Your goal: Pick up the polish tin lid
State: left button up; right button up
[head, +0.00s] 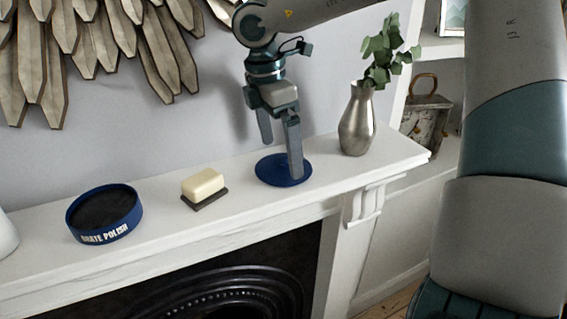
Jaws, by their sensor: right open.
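The polish tin lid (272,171) is a flat dark blue disc lying on the white mantel shelf. My right gripper (281,160) is above it, pointing down with its two fingers spread apart. The nearer finger overlaps the lid's right part in the picture; I cannot tell whether it touches. The farther finger ends above and behind the lid. Nothing is between the fingers. The open polish tin (104,214), blue with white lettering and dark contents, stands on the shelf at the left. My left gripper is not in view.
A pale soap bar (203,184) on a dark dish (206,199) sits between tin and lid. A metal vase (357,124) with green leaves stands right of the lid. The mantel shelf (160,250) has a front edge above the fireplace. A wooden wall decoration hangs upper left.

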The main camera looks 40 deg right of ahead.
aim_at(282, 158)
jog(key=shift+s+d+f+p, duration=0.1)
jog(key=shift+d+f+p, duration=0.2)
jog(key=shift+f+p, duration=0.35)
jog(key=shift+f, duration=0.85)
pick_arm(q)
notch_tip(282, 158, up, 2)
pick_arm(e)
jog(key=shift+c, duration=0.6)
jog(key=c, duration=0.6)
jog(key=shift+c, duration=0.4)
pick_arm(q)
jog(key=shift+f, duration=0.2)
pick_arm(e)
jog(key=shift+r, duration=0.25)
